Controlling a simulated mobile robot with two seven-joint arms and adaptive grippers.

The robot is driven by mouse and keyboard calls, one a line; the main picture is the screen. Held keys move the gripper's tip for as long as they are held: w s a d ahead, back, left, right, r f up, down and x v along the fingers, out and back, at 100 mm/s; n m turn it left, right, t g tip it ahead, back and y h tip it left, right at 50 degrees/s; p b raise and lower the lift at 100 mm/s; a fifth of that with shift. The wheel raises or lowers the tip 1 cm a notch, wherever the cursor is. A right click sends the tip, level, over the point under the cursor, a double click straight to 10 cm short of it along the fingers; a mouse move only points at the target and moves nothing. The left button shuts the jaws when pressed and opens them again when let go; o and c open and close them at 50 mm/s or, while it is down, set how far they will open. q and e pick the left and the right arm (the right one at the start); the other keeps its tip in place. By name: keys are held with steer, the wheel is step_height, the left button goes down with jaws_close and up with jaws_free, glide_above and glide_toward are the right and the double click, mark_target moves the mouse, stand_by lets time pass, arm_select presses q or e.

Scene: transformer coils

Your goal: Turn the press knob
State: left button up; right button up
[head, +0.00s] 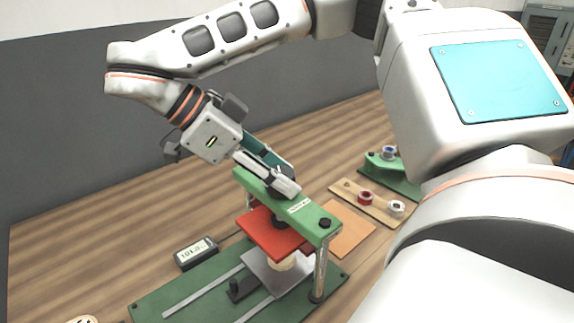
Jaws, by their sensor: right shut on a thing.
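The press has a green top beam (312,217), metal posts, a red plate (262,238) under the beam and a green base (150,308). A cream coil-like part (284,264) sits below the red plate, partly hidden by it. My right gripper (284,184) reaches down to the top of the beam. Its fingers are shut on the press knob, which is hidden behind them. My left gripper is not in view.
A small digital display (196,253) stands left of the press. At the right are a wooden board (379,207) with red and white coils, an orange mat (350,232) and a green fixture (397,181). Bare wooden table (100,245) lies at the left.

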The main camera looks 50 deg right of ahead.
steer(key=shift+r+n+t+h, duration=0.1)
steer(key=shift+n+t+h, duration=0.35)
steer(key=shift+n, duration=0.35)
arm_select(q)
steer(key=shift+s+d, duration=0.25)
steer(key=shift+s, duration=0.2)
arm_select(e)
steer(key=shift+n+t+h, duration=0.25)
steer(key=shift+n+t, duration=0.7)
steer(key=shift+n, duration=0.25)
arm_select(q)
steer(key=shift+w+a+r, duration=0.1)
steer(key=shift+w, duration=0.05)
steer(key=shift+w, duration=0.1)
arm_select(e)
steer(key=o, duration=1.1)
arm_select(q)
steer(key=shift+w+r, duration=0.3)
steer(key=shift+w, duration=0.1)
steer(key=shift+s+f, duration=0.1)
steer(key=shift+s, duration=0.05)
